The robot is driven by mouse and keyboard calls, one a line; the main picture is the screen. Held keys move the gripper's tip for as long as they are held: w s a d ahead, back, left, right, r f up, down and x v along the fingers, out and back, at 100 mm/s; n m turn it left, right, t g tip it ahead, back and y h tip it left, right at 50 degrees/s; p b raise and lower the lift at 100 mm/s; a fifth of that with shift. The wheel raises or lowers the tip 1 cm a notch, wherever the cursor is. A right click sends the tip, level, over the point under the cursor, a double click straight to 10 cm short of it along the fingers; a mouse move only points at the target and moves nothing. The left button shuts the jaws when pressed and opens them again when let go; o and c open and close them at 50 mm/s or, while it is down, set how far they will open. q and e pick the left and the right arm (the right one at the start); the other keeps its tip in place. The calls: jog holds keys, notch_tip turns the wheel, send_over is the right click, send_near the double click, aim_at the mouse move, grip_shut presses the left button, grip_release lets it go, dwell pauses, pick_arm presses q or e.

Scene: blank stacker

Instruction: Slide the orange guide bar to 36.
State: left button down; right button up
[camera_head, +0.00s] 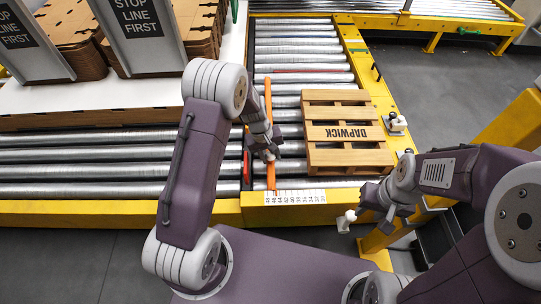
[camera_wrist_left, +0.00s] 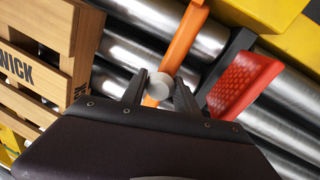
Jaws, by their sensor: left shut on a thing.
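The orange guide bar (camera_head: 269,108) lies lengthwise across the rollers, left of the wooden pallet. My left gripper (camera_head: 268,153) is shut at the bar. In the left wrist view the fingers (camera_wrist_left: 160,92) close around a pale round knob (camera_wrist_left: 159,84) on the orange bar (camera_wrist_left: 184,38). A white number scale (camera_head: 295,197) is fixed on the yellow front rail; the bar's near end is by its left end. The digits are too small to read surely. My right gripper (camera_head: 385,203) is off the front right of the conveyor; its finger state is unclear.
A red part (camera_wrist_left: 243,84) stands beside the bar. White clamp-like parts (camera_head: 396,123) sit on the right yellow rail. Stacked cardboard (camera_head: 75,40) is at the back left.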

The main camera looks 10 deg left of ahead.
pick_arm(q)
jog(key=d, duration=0.1)
jog(key=p, duration=0.1)
jog(key=d+p, duration=0.1)
jog(key=shift+w+d+r, duration=0.3)
jog(key=shift+d+r, duration=0.05)
jog(key=d+p, duration=0.1)
jog(key=d, duration=0.1)
jog(key=w+d+p, duration=0.1)
jog(key=d, duration=0.1)
jog(key=d+p, duration=0.1)
jog(key=d, duration=0.1)
jog(key=shift+w+f, duration=0.25)
jog(key=shift+w, duration=0.15)
jog(key=shift+d+f, duration=0.1)
